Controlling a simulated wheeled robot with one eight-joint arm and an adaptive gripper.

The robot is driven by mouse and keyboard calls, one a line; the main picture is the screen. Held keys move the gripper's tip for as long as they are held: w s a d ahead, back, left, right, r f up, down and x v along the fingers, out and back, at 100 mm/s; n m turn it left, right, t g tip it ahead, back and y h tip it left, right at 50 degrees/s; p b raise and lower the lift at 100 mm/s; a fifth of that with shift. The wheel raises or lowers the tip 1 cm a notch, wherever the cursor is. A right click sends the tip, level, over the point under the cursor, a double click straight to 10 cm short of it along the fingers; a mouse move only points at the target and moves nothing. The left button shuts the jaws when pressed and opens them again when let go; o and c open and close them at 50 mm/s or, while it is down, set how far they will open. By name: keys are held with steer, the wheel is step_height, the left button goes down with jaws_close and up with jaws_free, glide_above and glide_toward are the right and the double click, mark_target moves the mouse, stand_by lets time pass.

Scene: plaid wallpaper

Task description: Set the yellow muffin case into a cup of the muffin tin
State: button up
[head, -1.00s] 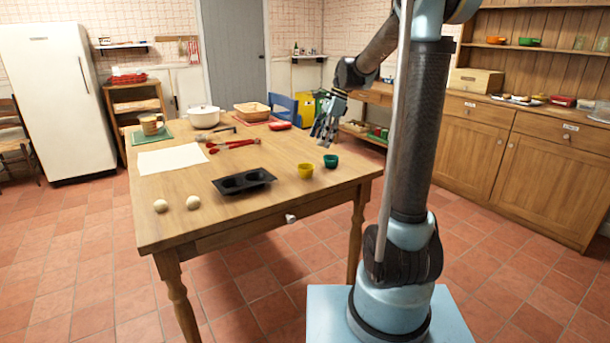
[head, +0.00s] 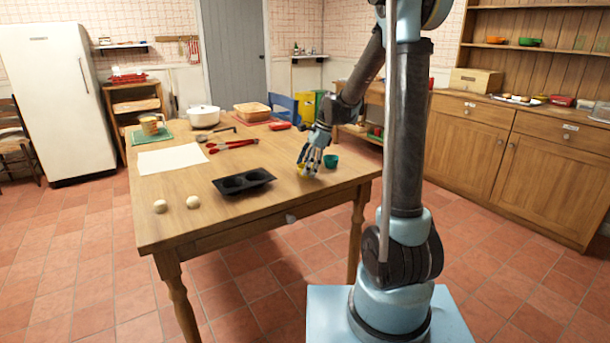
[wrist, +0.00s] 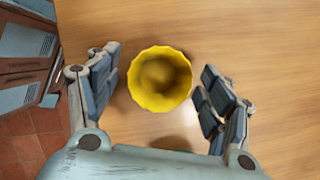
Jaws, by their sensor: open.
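The yellow muffin case (wrist: 160,79) stands upright on the table in the wrist view, between the two open fingers of my gripper (wrist: 158,92). A gap shows on each side of it, wider at the left finger's base than near the tips. In the head view my gripper (head: 309,168) is low over the table and hides most of the yellow case (head: 302,171). The dark muffin tin (head: 243,182), with two cups showing, lies to the left of my gripper. Both its cups look empty.
A green case (head: 331,161) stands just right of my gripper. Two pale balls (head: 176,204) lie at the table's front left. Red tongs (head: 232,146), a white sheet (head: 172,159) and a white pot (head: 203,117) are farther back. The tabletop between tin and gripper is clear.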

steer(key=shift+a+f, duration=0.2)
steer(key=shift+f, duration=0.2)
steer(key=c, duration=0.8)
